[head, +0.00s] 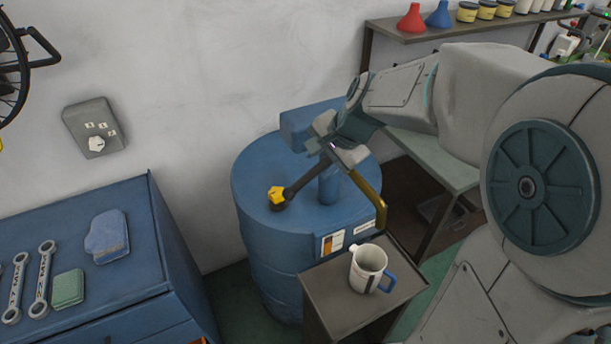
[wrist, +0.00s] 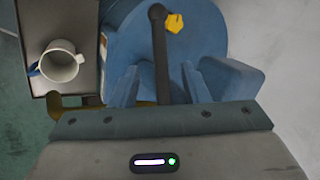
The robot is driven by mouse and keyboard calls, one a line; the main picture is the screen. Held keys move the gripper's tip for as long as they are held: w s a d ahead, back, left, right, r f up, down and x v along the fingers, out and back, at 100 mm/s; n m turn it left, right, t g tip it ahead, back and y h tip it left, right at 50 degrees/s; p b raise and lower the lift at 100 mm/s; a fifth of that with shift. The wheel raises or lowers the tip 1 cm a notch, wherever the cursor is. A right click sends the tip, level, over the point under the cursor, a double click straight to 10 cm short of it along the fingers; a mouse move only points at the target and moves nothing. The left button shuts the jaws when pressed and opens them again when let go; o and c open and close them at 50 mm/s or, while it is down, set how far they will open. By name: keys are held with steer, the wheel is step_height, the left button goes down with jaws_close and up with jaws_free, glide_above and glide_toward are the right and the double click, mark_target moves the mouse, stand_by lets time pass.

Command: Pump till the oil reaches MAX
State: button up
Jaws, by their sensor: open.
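A blue drum (head: 262,240) stands against the wall, with a pump on top. A brass spout (head: 374,195) curves down toward a white jug (head: 368,262) with a blue handle. The jug stands upright; it also shows in the wrist view (wrist: 62,66), but I cannot make out oil or a MAX mark. My gripper (head: 332,148) is open over the pump. In the wrist view the lever runs between its fingers (wrist: 162,88); contact is unclear.
The jug is on a small dark stand (head: 326,300) beside the drum. A shelf (head: 385,32) with funnels and tins is behind my arm.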

mark_target(308, 176)
steer(key=x, duration=1)
jaws_close()
